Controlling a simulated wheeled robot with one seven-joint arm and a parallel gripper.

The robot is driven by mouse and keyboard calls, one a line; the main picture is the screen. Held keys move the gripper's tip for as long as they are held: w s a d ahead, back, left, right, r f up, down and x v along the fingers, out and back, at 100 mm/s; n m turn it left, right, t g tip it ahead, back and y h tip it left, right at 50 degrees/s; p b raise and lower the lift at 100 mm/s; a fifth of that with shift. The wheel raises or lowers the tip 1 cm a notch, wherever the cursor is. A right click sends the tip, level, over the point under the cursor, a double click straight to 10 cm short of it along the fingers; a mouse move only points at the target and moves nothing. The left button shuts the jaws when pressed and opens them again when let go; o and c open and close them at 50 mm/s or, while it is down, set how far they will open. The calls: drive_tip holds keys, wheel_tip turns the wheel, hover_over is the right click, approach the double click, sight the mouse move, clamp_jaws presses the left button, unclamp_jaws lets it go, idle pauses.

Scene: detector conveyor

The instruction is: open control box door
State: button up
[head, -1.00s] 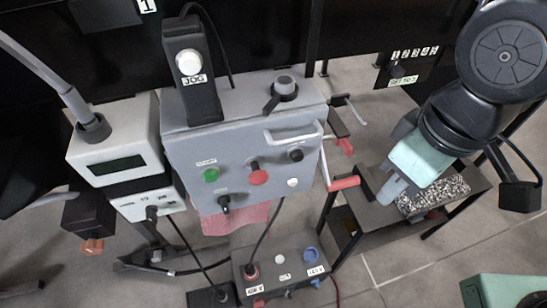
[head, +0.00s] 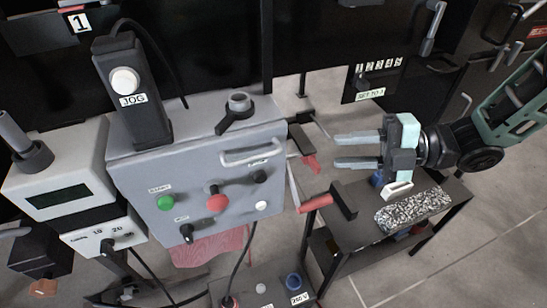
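The control box (head: 150,170) is the grey box at left centre in the head view. Its front door panel (head: 230,185) carries a green button, a red button, dark knobs and a white button, and it looks closed. A pale bar handle (head: 252,152) runs along the upper right of the panel. A dark knob with a round top (head: 237,108) sits on top of the box. My gripper (head: 340,150) is to the right of the box, open and empty, its two fingers pointing left toward the handle. It is apart from the handle and the box.
A red-handled crank (head: 318,202) sticks out at the box's right side. A small dark table (head: 345,252) with a speckled slab (head: 412,208) stands below my gripper. The JOG pendant (head: 132,90) stands on the box's top. A display unit (head: 58,170) is at left.

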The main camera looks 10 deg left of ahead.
sight(265, 158)
drive_tip(key=shift+n+g+y, duration=0.4)
drive_tip(key=shift+n+g, duration=0.1)
drive_tip(key=shift+n, duration=0.1)
drive_tip(key=s+a, duration=0.1)
drive_tip(key=a, duration=0.4)
drive_tip(key=s+a+p, duration=0.1)
drive_tip(key=a, duration=0.4)
drive_tip(key=s+a+f+p, duration=0.1)
drive_tip(key=a, duration=0.5)
drive_tip(key=shift+s, duration=0.4)
clamp_jaws()
